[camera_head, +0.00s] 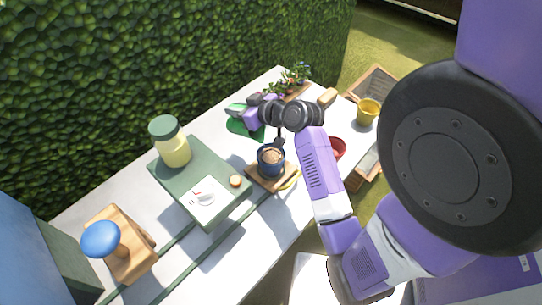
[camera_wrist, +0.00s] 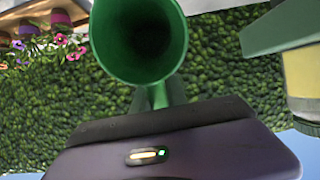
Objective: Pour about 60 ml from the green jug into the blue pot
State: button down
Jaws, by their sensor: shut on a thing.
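The green jug (camera_wrist: 140,68) is large in the wrist view, its open round mouth turned toward the camera. My gripper (camera_head: 243,112) is shut on it; the fingers show below the jug in the wrist view (camera_wrist: 158,95). The blue pot (camera_head: 271,167) stands upright on a wooden board (camera_head: 258,181), with brown material inside. My gripper is behind the pot and a little to its left in the head view, apart from it. No stream of liquid shows.
A green raised tray (camera_head: 215,215) holds a yellow jar with a green lid (camera_head: 170,142) and a white card (camera_head: 205,198). A wooden stand with a blue knob (camera_head: 118,245) is at front left. Flowers (camera_head: 295,75), a red bowl (camera_head: 337,147) and a yellow pot (camera_head: 368,111) lie beyond.

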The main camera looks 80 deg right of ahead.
jog(key=shift+s+a+r+t+b, duration=0.2)
jog(key=shift+s+r+t+b, duration=0.3)
jog(key=shift+b, duration=0.8)
dwell(0.4)
jog(key=shift+s+a+r+t+h+b, duration=0.4)
jog(key=shift+s+a+t+h+b, duration=0.25)
jog(key=shift+b, duration=1.05)
jog(key=shift+s+d, duration=0.15)
